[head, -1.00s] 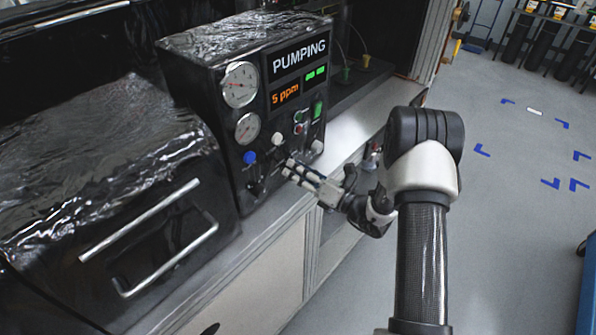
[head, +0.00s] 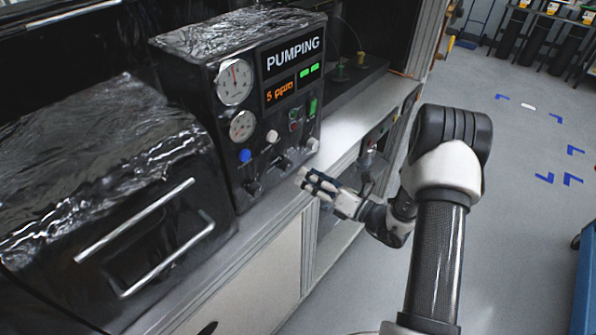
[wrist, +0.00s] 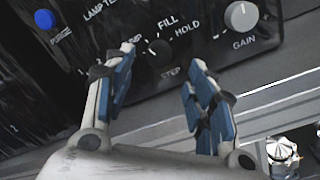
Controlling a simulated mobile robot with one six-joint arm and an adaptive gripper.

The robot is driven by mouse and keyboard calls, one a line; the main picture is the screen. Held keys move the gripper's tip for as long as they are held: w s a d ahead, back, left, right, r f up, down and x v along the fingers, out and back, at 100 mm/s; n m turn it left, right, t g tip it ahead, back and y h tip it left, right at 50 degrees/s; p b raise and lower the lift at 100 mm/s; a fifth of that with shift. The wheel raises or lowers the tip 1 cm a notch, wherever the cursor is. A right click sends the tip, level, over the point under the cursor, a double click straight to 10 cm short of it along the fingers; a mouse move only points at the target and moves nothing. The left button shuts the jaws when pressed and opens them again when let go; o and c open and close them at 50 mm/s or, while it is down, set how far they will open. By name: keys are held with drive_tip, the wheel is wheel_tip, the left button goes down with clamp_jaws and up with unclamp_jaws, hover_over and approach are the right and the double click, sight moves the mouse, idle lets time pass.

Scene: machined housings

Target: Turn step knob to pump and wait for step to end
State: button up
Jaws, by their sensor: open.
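The black step knob (wrist: 158,58) sits between my fingers in the wrist view, with FILL, HOLD and STEP printed around it. A label at its upper left is partly hidden by a finger. A white mark at the knob's upper left is visible. The knob (head: 282,163) is small in the head view, low on the black control unit's front. The unit's display (head: 293,50) reads PUMPING, with 5 ppm and green bars below. My gripper (head: 308,182) is open and empty, standing back from the panel; its fingers (wrist: 158,78) also show in the wrist view.
A white gain knob (wrist: 241,16) is right of the step knob, and a blue purge button (wrist: 43,19) is at the left. Two gauges (head: 235,82) are on the unit. A black handled box (head: 150,235) stands left. Open floor (head: 510,215) lies right.

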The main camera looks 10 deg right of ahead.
drive_tip(key=v, duration=0.5)
drive_tip(key=shift+s+d, duration=0.2)
drive_tip(key=shift+s, duration=0.1)
drive_tip(key=s+a+r+n+g+b, duration=0.1)
drive_tip(key=s+a+r+n+g, duration=0.6)
drive_tip(key=n, duration=0.3)
drive_tip(key=s+a+r+n+g+b, duration=0.1)
drive_tip(key=s+a+r+n+g, duration=0.3)
drive_tip(key=s+a+n+g, duration=0.45)
drive_tip(key=s+n+t+h, duration=0.1)
drive_tip(key=s+n+h, duration=0.5)
drive_tip(key=s+n, duration=0.35)
drive_tip(key=s+d+r+n+t+h, duration=0.1)
drive_tip(key=d+r+n+t+h, duration=0.1)
drive_tip(key=d+n+h, duration=0.1)
drive_tip(key=s+d+r+n+t+h+b, duration=0.1)
drive_tip(key=d+r+n+t+h, duration=0.1)
drive_tip(key=d+n, duration=0.3)
drive_tip(key=shift+t+h, duration=0.4)
drive_tip(key=shift+t, duration=0.05)
